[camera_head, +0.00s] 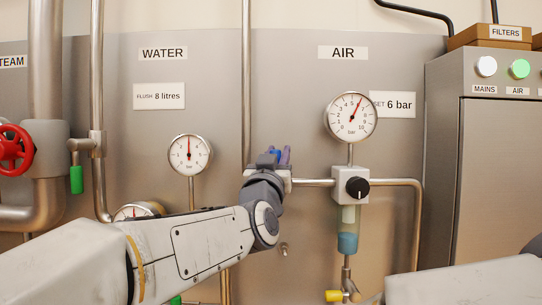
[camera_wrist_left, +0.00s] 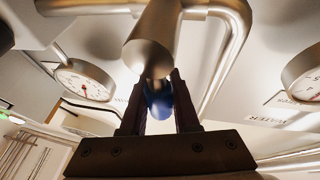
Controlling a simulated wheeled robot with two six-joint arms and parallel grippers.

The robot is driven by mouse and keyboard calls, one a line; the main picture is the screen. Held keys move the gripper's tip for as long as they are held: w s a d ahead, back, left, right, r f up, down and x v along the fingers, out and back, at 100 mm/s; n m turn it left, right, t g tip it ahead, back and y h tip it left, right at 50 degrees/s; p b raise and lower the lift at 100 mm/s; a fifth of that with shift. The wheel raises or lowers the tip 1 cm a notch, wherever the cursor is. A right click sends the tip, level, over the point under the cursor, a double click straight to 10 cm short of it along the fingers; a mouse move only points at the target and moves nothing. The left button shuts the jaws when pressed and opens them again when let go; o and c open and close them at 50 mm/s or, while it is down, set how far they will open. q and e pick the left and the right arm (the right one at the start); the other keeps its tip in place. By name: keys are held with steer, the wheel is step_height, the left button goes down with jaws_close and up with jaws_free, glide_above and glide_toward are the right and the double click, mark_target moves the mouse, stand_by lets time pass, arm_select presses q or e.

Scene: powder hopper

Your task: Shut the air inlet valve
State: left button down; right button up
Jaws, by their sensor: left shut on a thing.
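The blue valve handle (camera_head: 284,156) shows at the left end of the horizontal air pipe (camera_head: 312,182), under the AIR label (camera_head: 343,52). My left gripper (camera_head: 272,160) is at this handle and hides most of the valve. In the left wrist view the blue handle (camera_wrist_left: 158,102) sits between the two dark fingers of my left gripper (camera_wrist_left: 160,100), which is shut on it. A metal valve body (camera_wrist_left: 153,42) is just beyond the fingers. My right gripper is out of view.
The air gauge (camera_head: 352,117) has its needle near 6 bar. Below it are a black knob (camera_head: 357,187), a blue-tinted bowl (camera_head: 348,243) and a yellow handle (camera_head: 335,296). A red handwheel (camera_head: 14,150) and green handle (camera_head: 76,180) are at left. A cabinet (camera_head: 500,180) stands right.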

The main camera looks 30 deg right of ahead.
arm_select(q)
steer(key=shift+f, duration=0.1)
steer(key=c, duration=0.7)
jaws_free()
steer(key=shift+w, duration=0.1)
steer(key=shift+o, duration=0.2)
steer(key=shift+s+a+f+b, duration=0.15)
steer(key=shift+s+a+b, duration=0.15)
steer(key=shift+s, duration=0.1)
steer(key=b+v, duration=0.3)
steer(key=v, duration=0.6)
steer(key=shift+s, duration=0.2)
steer(key=shift+w+a+f, duration=0.1)
steer(key=shift+a, duration=0.05)
